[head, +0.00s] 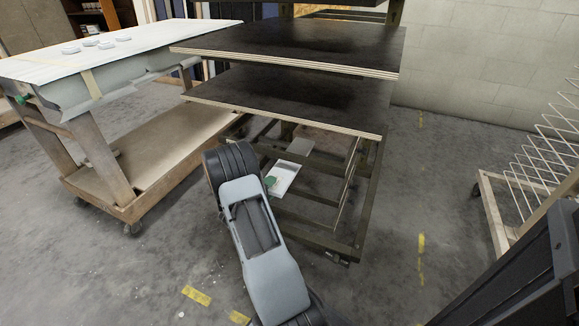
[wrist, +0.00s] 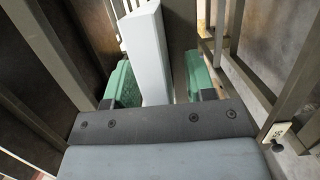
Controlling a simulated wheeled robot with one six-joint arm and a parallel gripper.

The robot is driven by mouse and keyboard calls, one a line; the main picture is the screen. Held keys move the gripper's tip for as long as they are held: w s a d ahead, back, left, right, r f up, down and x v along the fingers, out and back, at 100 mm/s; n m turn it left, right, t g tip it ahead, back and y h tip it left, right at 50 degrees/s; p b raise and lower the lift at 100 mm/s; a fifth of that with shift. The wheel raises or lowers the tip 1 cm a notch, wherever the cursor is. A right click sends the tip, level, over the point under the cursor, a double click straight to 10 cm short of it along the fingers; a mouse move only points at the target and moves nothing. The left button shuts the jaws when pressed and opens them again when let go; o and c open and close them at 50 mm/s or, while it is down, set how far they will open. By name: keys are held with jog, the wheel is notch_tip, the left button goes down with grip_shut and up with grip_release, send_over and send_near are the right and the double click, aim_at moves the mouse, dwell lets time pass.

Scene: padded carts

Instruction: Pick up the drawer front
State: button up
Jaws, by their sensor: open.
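The drawer front, a white flat panel (head: 285,175), is inside the lower frame of the dark shelf cart in the head view. In the wrist view the panel (wrist: 149,50) stands between the two green fingers of my gripper (wrist: 161,82). The fingers are open, one on each side. The left finger is close to the panel, and I cannot tell whether it touches. A gap shows on the right. In the head view my arm reaches under the shelves, and a green finger shows at the panel's lower left. The panel's near end is hidden by my wrist.
The cart's dark shelf (head: 310,92) lies above my gripper, and metal bars (wrist: 265,85) stand close on both sides. A wire rack (head: 530,150) is at right. Grey floor (head: 390,220) is open between.

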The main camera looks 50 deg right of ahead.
grip_shut()
dwell(0.4)
jog(key=shift+r, duration=0.1)
